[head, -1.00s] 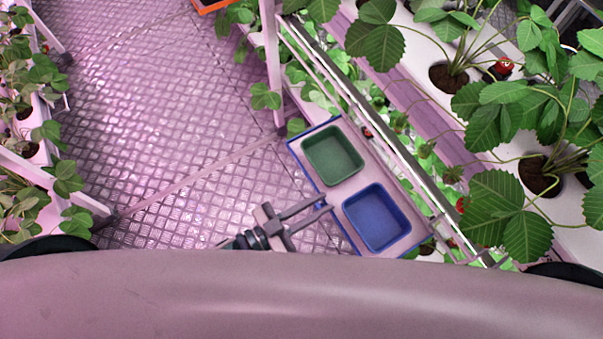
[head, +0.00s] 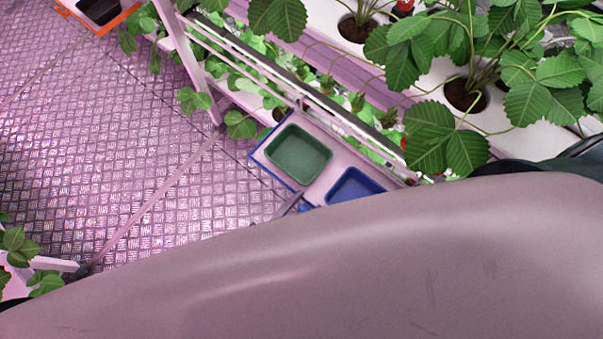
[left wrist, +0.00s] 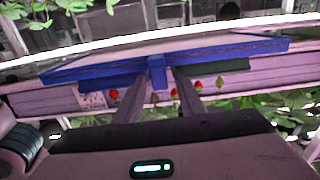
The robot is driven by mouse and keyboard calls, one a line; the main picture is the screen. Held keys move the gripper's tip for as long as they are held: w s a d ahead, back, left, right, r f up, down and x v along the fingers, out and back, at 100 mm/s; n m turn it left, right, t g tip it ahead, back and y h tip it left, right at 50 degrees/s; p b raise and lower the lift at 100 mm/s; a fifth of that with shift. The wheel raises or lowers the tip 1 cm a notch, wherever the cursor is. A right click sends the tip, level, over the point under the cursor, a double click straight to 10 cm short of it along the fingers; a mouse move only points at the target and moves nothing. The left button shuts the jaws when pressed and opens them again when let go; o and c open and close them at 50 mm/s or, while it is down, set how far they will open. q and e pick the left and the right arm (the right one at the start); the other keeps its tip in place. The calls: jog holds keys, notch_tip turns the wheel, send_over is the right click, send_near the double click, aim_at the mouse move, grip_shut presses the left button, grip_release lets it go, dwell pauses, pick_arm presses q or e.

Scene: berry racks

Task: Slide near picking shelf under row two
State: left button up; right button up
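The near picking shelf (head: 318,190) is a pale board with a blue edge, carrying a green tray (head: 298,153) and a blue tray (head: 352,186). In the left wrist view its blue front edge (left wrist: 100,71) crosses the picture, with a small blue tab (left wrist: 157,72) at its middle. My left gripper (left wrist: 159,76) has one finger on each side of this tab, apart and apparently not clamped on it. My right gripper is not in view.
The plant row (head: 422,75) with strawberry leaves runs along the shelf's far side, with a metal rail (head: 290,85) beside it. A white post (head: 190,60) stands left of the shelf. An orange-edged shelf (head: 125,14) is at the top left. The metal floor (head: 110,150) is clear.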

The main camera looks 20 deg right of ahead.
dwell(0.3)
